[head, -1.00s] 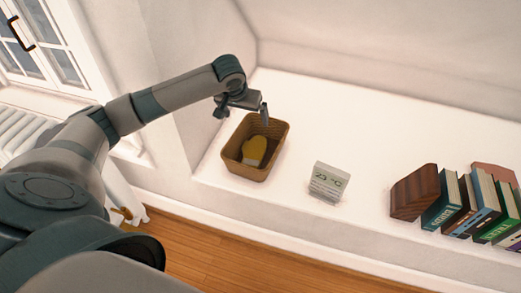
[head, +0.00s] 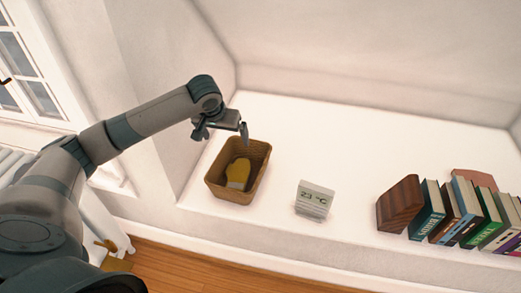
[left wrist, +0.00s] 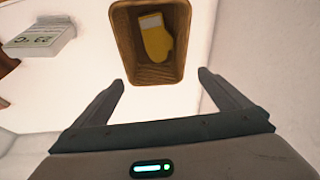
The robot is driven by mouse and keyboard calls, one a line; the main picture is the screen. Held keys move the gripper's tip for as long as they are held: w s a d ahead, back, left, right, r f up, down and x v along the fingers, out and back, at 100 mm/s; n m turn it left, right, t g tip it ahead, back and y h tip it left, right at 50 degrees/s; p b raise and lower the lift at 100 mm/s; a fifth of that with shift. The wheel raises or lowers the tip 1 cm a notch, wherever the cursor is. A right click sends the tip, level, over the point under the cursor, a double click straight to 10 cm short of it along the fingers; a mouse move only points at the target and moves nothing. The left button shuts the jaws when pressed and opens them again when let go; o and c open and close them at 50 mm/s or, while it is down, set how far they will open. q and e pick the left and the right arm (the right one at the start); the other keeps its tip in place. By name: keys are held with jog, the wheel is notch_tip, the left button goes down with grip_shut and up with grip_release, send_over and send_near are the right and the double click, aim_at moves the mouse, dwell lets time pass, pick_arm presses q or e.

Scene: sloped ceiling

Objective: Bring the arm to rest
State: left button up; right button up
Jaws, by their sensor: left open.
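My left gripper (head: 223,133) is above the white ledge, at the back edge of a woven basket (head: 254,186). In the left wrist view the two fingers of my left gripper (left wrist: 162,92) are spread apart with nothing between them. The basket (left wrist: 125,62) lies beyond the fingertips there. A yellow mitt (head: 239,172) rests inside the basket, and it also shows in the left wrist view (left wrist: 156,38). My right gripper is in neither view.
A small white display reading 23 °C (head: 314,199) stands on the ledge (head: 330,137) right of the basket. Farther right, a brown wooden block (head: 399,204) stands beside a row of books (head: 462,213). A sloped wall rises behind. A window (head: 25,75) and radiator are at left.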

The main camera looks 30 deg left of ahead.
pick_arm(q)
jog(key=s+d+f+m+h, duration=0.1)
jog(key=s+d+f+m, duration=0.1)
jog(key=s+d+f, duration=0.6)
jog(key=s+d+f+m+h, duration=0.1)
jog(key=s+d+f+m, duration=0.2)
jog(key=s+d+f, duration=0.6)
jog(key=s+d, duration=0.2)
jog(key=s, duration=1.7)
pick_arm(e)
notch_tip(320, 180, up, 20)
pick_arm(q)
jog(key=s+p+x, duration=0.1)
jog(key=p+x, duration=0.3)
jog(key=x, duration=1.1)
notch_tip(320, 180, down, 13)
jog(key=s+d+t+p, duration=0.1)
jog(key=s+p, duration=0.1)
jog(key=p, duration=0.1)
jog(key=shift+s+d, duration=0.35)
jog(key=shift+s, duration=0.05)
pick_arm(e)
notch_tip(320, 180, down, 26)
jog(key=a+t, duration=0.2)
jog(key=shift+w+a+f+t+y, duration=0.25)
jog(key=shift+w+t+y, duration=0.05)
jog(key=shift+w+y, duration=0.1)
